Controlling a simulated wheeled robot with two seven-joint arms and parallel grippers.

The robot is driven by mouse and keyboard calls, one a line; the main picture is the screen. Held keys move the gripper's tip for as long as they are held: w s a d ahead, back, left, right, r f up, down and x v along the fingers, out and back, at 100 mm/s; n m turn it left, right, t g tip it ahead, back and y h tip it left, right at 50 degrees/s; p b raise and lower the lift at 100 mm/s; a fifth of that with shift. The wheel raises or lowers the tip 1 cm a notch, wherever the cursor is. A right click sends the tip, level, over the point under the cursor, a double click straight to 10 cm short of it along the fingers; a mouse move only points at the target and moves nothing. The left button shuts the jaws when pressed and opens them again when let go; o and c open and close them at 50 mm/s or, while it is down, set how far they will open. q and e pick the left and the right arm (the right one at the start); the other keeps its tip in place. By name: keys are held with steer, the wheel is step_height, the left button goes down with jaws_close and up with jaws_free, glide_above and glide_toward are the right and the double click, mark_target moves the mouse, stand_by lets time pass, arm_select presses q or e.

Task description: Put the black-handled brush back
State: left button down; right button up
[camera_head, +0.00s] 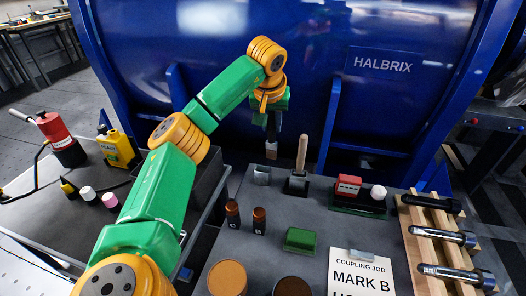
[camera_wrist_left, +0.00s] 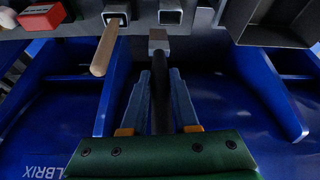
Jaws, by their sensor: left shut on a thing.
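My left gripper (camera_head: 272,122) is shut on the black-handled brush (camera_head: 271,149), which hangs with its pale end down. In the left wrist view the black handle of the brush (camera_wrist_left: 160,75) lies between the two fingers of my left gripper (camera_wrist_left: 159,90). Its pale end is close to an open square metal socket (camera_wrist_left: 171,13). In the head view this empty socket (camera_head: 262,175) stands on the table, just below and slightly left of the brush. The brush appears above the socket, apart from it. My right gripper is not in view.
A wooden-handled tool (camera_head: 302,153) stands upright in the neighbouring socket (camera_head: 296,185). A large blue HALBRIX housing (camera_head: 384,62) rises behind. Two brown bottles (camera_head: 259,220), a green block (camera_head: 300,240) and a red block (camera_head: 348,185) stand nearby. A dark bin (camera_head: 203,180) is left.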

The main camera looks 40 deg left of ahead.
arm_select(q)
step_height(320, 180, down, 11)
steer(key=a+b, duration=0.2)
steer(key=b, duration=0.1)
steer(key=shift+s+a+n, duration=0.2)
steer(key=shift+s+n, duration=0.1)
steer(key=shift+s, duration=0.05)
steer(key=c, duration=0.7)
jaws_free()
steer(key=shift+w+g, duration=0.1)
steer(key=shift+g, duration=0.2)
steer(key=p+v, duration=0.2)
steer(key=v, duration=1)
